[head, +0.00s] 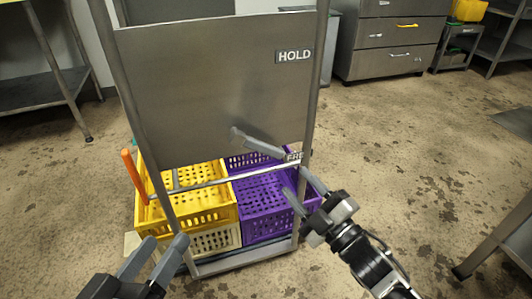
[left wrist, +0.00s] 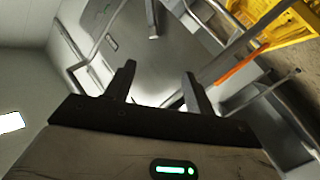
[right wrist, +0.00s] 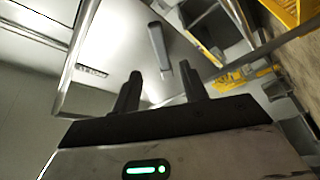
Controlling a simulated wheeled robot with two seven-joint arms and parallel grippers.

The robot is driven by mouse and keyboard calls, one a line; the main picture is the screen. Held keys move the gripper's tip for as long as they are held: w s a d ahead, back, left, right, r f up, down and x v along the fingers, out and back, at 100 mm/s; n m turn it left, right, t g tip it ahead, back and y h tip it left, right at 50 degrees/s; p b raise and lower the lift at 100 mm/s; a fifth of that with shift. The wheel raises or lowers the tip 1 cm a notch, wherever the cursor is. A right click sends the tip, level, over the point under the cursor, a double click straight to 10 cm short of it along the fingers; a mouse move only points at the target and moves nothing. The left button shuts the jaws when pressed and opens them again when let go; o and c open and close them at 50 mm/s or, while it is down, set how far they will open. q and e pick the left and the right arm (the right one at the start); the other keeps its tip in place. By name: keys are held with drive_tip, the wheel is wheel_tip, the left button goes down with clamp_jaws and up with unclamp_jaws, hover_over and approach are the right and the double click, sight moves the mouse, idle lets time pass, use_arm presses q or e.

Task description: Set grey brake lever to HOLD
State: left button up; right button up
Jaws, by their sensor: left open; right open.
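The grey brake lever (head: 258,143) slants up to the left from the cart's right post, across the lower edge of the steel panel. A label reading HOLD (head: 294,55) is high on the panel. A second label, partly hidden and starting "FRE" (head: 294,156), is at the lever's right end. My right gripper (head: 293,180) is open, its fingertips just below the lever's right end. In the right wrist view, the lever (right wrist: 159,46) appears beyond the open fingers, with no clear contact. My left gripper (head: 166,240) is open and empty at the cart's lower left.
The cart holds a yellow crate (head: 205,215) and a purple crate (head: 265,222). An orange handle (head: 134,177) stands at the cart's left side. A drawer cabinet (head: 395,45) is behind at right. The floor right of the cart is clear.

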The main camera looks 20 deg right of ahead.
sight(268, 152)
drive_tip(key=b+x, duration=0.2)
drive_tip(key=x, duration=0.8)
drive_tip(key=shift+w+a+f, duration=0.1)
use_arm(q)
drive_tip(key=shift+w+a+r+m+t+h, duration=0.15)
drive_tip(key=shift+w+r+m+t+h, duration=0.15)
drive_tip(key=shift+r+m+t, duration=0.35)
drive_tip(key=shift+w+a+r+m+t+h, duration=0.1)
drive_tip(key=shift+w+r+m+t+h, duration=0.25)
drive_tip(key=shift+r, duration=0.55)
drive_tip(key=shift+w+a+r+m+t+h, duration=0.15)
drive_tip(key=shift+w+r+m+t, duration=0.4)
drive_tip(key=shift+r, duration=0.2)
use_arm(e)
drive_tip(key=shift+x, duration=0.8)
use_arm(q)
drive_tip(key=shift+s, duration=0.1)
use_arm(e)
drive_tip(key=shift+c, duration=0.3)
clamp_jaws()
